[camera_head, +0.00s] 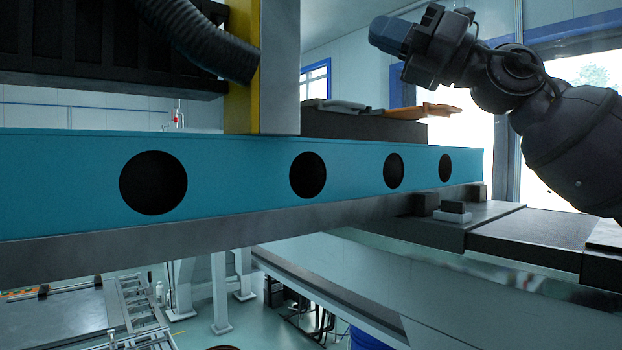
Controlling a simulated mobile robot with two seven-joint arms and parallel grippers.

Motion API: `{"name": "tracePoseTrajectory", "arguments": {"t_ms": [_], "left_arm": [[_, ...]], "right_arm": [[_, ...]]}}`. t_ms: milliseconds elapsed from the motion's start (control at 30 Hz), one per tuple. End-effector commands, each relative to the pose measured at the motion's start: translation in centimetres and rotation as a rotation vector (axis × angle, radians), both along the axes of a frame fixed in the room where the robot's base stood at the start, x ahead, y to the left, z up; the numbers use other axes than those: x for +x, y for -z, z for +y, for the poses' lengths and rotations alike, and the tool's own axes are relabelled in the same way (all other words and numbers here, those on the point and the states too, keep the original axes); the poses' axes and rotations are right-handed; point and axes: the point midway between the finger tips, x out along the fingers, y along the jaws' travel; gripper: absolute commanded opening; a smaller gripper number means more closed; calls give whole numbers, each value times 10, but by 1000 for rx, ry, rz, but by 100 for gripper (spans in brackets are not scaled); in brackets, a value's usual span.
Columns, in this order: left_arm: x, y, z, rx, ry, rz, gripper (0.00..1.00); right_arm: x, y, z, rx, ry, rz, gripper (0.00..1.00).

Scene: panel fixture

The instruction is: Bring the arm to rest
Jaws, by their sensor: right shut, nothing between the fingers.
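My right arm (575,140) comes in from the right edge, dark and bent, and reaches up and to the left. My right gripper (388,36) is at its end, high in the picture, shut and empty. It is in the air above the right part of the blue beam and appears to touch nothing. My left gripper is not in view.
A long blue beam (240,180) with several round dark holes crosses the picture. A grey and yellow column (279,70) and a black hose (195,38) stand behind it. Orange and grey items (425,111) lie on a dark block. A grey ledge (530,235) extends right.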

Motion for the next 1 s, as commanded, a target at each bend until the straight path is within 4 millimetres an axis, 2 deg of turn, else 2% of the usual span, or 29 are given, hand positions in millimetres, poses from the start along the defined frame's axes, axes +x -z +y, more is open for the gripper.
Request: {"name": "tracePoseTrajectory", "arguments": {"t_ms": [33, 167, 367, 600, 667, 800, 1000], "left_arm": [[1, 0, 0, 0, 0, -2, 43], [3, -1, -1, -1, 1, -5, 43], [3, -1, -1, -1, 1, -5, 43], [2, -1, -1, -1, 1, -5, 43], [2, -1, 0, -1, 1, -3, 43], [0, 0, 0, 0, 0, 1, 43], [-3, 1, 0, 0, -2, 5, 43]], "right_arm": [[9, 17, 0, 64, -36, 64, 0], [32, 57, -6, 233, -105, 234, 0], [70, 134, -24, 476, -149, 510, 0], [103, 245, -51, 736, -142, 835, 0], [107, 275, -58, 798, -133, 913, 0], [112, 347, -73, 939, -103, 1090, 0], [102, 451, -95, 1135, -48, 1324, 0]]}}
